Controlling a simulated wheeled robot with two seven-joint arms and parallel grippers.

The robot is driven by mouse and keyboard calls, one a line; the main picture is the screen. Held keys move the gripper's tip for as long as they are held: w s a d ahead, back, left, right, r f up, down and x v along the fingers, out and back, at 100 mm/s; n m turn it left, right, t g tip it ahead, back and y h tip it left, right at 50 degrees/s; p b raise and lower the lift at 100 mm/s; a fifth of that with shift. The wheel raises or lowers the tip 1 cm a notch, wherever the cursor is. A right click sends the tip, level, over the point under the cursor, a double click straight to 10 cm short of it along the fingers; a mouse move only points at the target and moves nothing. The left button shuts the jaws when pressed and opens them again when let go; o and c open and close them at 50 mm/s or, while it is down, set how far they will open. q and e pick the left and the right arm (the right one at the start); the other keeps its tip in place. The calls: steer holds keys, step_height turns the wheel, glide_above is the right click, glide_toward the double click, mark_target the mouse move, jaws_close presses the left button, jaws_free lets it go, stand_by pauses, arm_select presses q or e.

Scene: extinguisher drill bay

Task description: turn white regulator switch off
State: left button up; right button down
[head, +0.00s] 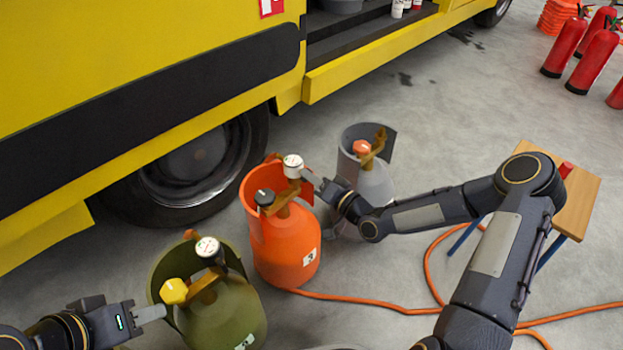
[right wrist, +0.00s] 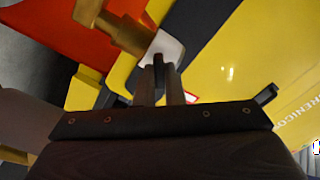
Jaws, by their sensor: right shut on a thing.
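The white regulator switch (head: 293,163) is a round white piece with a marked top, on the brass fitting of the orange gas cylinder (head: 285,240). In the right wrist view the white switch (right wrist: 168,46) is at my fingertips, partly hidden by them. My right gripper (head: 314,182) reaches it from the right and is shut on it. In the right wrist view, my right gripper's fingers (right wrist: 160,72) are close together. My left gripper (head: 152,313) is beside the olive cylinder (head: 220,310), low at the left; its finger gap is unclear.
The orange cylinder also has a black knob (head: 264,197). The olive one has a yellow knob (head: 174,291) and a white gauge (head: 207,247). A grey cylinder (head: 375,185) stands close behind my right gripper. A yellow truck (head: 120,110) is behind; an orange hose (head: 380,305) lies on the floor.

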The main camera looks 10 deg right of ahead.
steer(key=shift+f+m+b, duration=0.1)
steer(key=shift+m+b, duration=0.4)
steer(key=shift+m, duration=3.2)
steer(key=c, duration=1.5)
jaws_free()
